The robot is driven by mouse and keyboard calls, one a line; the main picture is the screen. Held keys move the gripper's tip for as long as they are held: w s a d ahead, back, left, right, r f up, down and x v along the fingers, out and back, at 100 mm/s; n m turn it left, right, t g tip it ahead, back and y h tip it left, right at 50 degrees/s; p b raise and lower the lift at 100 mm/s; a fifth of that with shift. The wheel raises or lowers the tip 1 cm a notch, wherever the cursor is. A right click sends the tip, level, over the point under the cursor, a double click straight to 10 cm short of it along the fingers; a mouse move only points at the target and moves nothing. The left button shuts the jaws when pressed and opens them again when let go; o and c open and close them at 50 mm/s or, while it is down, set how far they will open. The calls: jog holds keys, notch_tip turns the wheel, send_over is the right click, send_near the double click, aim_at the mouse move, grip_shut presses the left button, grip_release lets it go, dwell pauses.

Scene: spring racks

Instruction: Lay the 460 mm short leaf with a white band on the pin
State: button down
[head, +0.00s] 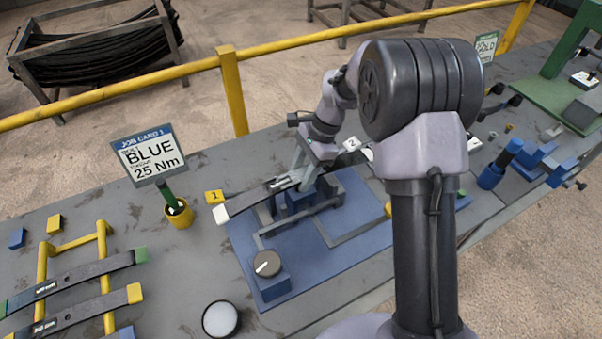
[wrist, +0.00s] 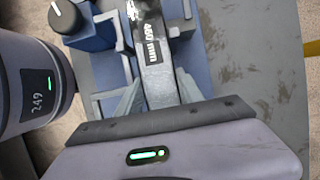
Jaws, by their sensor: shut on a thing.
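The 460 mm leaf (head: 247,201) is a dark flat strip with a white band at its left end, in the head view. My gripper (head: 303,178) is shut on it over the blue fixture (head: 272,283). In the wrist view the leaf (wrist: 156,75) runs between the fingers of my gripper (wrist: 160,97), and its "460 mm" label is readable. The leaf lies above or on the fixture's central blue block (head: 300,198); I cannot tell whether it touches. The pin is not clearly visible, and the leaf's far end is hidden by my arm.
A yellow rack (head: 41,262) at left holds leaves with green and yellow ends. A job card (head: 148,155) reads BLUE, 25 Nm. A black knob (head: 267,263) stands on the fixture's front. A round white-topped item (head: 220,319) sits near the front edge. A yellow rail (head: 290,43) runs behind.

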aim_at(295, 177)
jog(key=shift+f+b, duration=0.9)
jog(key=shift+f, duration=0.4)
jog(key=c, duration=0.7)
grip_release()
jog(key=shift+o, duration=0.3)
jog(key=o, duration=0.4)
jog(key=shift+o, duration=0.2)
notch_tip(295, 177, up, 7)
jog(key=p, duration=0.5)
jog(key=shift+r+p, duration=0.1)
jog(key=shift+p, duration=0.3)
